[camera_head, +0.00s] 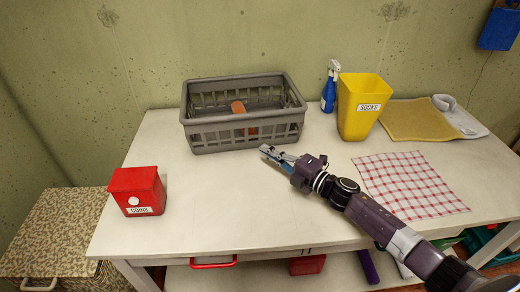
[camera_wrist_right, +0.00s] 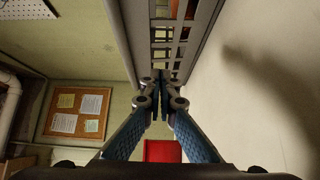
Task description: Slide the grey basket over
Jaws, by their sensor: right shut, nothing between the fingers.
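The grey basket (camera_head: 245,136) stands upright on the white table near the back wall, with an orange-brown item (camera_head: 238,107) inside it. My right gripper (camera_head: 264,149) is shut and empty, just in front of the basket's front right part. In the right wrist view, the closed fingertips (camera_wrist_right: 161,76) point at the slatted side of the basket (camera_wrist_right: 178,35); whether they touch it I cannot tell. My left gripper is out of view.
A red box (camera_head: 137,190) labelled COINS stands at the table's left. A yellow SOCKS bin (camera_head: 361,105) and a blue spray bottle (camera_head: 329,88) stand right of the basket. A checked cloth (camera_head: 409,184) lies at the right. The white table (camera_head: 215,200) is clear in front.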

